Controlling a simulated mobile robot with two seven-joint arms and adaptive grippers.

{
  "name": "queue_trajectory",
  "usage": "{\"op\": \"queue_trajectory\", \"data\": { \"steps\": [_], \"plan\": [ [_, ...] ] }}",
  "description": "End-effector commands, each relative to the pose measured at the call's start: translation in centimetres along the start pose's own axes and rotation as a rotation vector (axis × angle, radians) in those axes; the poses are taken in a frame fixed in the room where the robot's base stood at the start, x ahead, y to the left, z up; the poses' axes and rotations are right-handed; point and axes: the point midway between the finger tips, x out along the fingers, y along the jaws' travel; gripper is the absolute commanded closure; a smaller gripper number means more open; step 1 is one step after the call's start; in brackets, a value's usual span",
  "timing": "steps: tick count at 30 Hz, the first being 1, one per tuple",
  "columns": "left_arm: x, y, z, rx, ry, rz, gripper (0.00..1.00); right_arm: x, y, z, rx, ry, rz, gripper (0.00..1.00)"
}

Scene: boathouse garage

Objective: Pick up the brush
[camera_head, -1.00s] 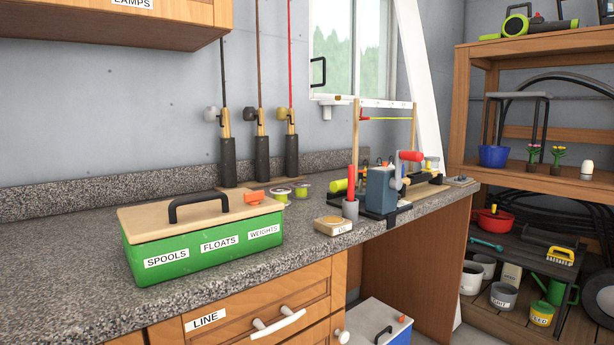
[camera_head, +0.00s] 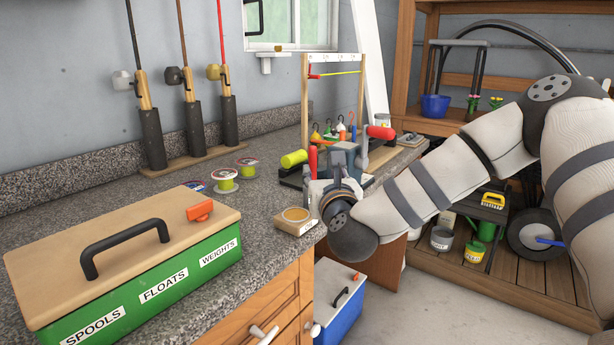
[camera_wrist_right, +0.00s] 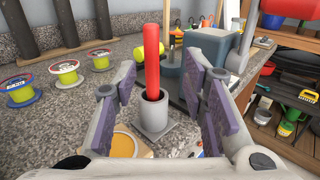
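An upright red handle (camera_wrist_right: 151,55), which looks like the brush, stands in a small grey cup (camera_wrist_right: 153,112) on the counter; its lower end is hidden inside the cup. In the head view the red handle (camera_head: 313,160) shows partly behind my right wrist. My right gripper (camera_wrist_right: 160,78) is open, its purple-padded fingers on either side of the handle and cup, seemingly not touching them. My right arm covers much of the gripper in the head view. My left gripper is not in view.
A blue-grey reel or vise-like device (camera_wrist_right: 210,65) stands close beside the right finger. A small wooden tin-like block (camera_head: 296,221) sits at the counter edge. Spools (camera_head: 225,180) and a green toolbox (camera_head: 150,280) are to the left. A yellow-topped brush-like item (camera_head: 493,199) lies on the lower shelf.

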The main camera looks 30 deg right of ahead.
Motion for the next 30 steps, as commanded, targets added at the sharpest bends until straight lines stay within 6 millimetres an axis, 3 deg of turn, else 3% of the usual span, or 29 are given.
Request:
{"op": "queue_trajectory", "data": {
  "steps": [10, 18, 19, 24, 30],
  "plan": [
    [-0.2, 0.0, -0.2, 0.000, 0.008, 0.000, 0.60, 5.5, 0.8, 0.1, -0.003, -0.003, 0.001, 0.61],
    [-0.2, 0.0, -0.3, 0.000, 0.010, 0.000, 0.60, 6.3, 0.8, 0.0, -0.003, 0.000, 0.003, 0.61],
    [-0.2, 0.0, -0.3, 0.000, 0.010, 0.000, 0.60, 6.3, 0.8, 0.0, -0.003, 0.000, 0.003, 0.63],
    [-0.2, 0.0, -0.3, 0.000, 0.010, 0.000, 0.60, 6.3, 0.8, 0.0, -0.003, 0.000, 0.003, 1.00],
    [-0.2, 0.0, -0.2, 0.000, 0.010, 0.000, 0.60, 6.3, 0.8, 0.0, -0.003, 0.000, 0.003, 1.00]
  ]
}}
